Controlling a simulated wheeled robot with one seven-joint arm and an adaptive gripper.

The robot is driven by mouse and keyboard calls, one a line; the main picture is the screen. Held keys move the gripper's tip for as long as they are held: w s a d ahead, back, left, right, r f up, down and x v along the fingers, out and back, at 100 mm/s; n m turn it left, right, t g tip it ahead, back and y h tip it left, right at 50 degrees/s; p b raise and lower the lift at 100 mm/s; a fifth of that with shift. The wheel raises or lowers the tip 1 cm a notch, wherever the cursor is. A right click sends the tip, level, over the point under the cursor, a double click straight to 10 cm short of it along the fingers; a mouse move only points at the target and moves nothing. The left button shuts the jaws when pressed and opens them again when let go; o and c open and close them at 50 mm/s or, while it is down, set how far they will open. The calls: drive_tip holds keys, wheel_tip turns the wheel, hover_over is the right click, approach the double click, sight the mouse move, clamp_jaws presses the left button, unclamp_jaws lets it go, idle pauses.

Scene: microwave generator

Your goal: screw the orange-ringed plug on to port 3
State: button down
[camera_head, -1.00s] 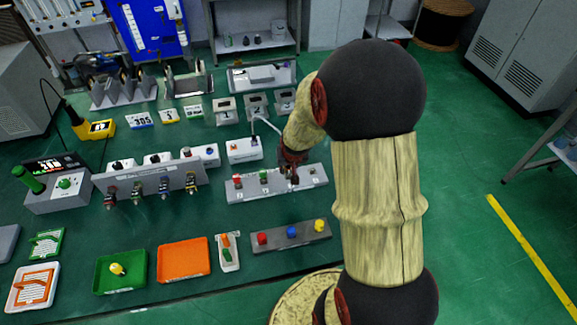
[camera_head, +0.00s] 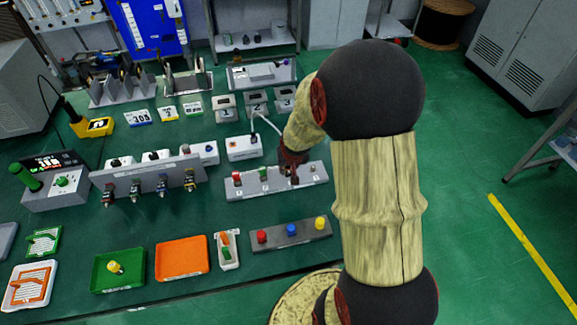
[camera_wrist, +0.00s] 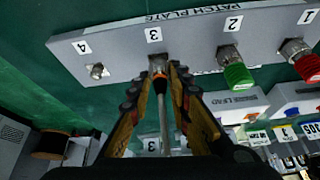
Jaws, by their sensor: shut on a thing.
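The grey patch plate (camera_head: 314,183) lies on the green table, and it also shows upside down in the wrist view (camera_wrist: 190,45). Port 3 (camera_wrist: 157,58) is straight in front of my gripper (camera_wrist: 160,76). My gripper is shut on the orange-ringed plug (camera_wrist: 160,86), whose dark body and cable run back between the fingers. The plug's front is at port 3; the fingers hide much of it, so I cannot tell how far it is on. In the head view my gripper (camera_head: 292,168) is over the right half of the plate.
Port 4 (camera_wrist: 97,71) is a bare metal connector. A green-ringed plug (camera_wrist: 237,74) sits on port 2 and a red-ringed plug (camera_wrist: 302,62) on port 1. A white box (camera_head: 243,148) stands behind the plate. A bar with coloured knobs (camera_head: 272,236) lies in front.

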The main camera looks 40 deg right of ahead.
drive_tip(key=shift+f, duration=0.35)
drive_tip(key=c, duration=1.6)
unclamp_jaws()
drive_tip(key=v, duration=1.2)
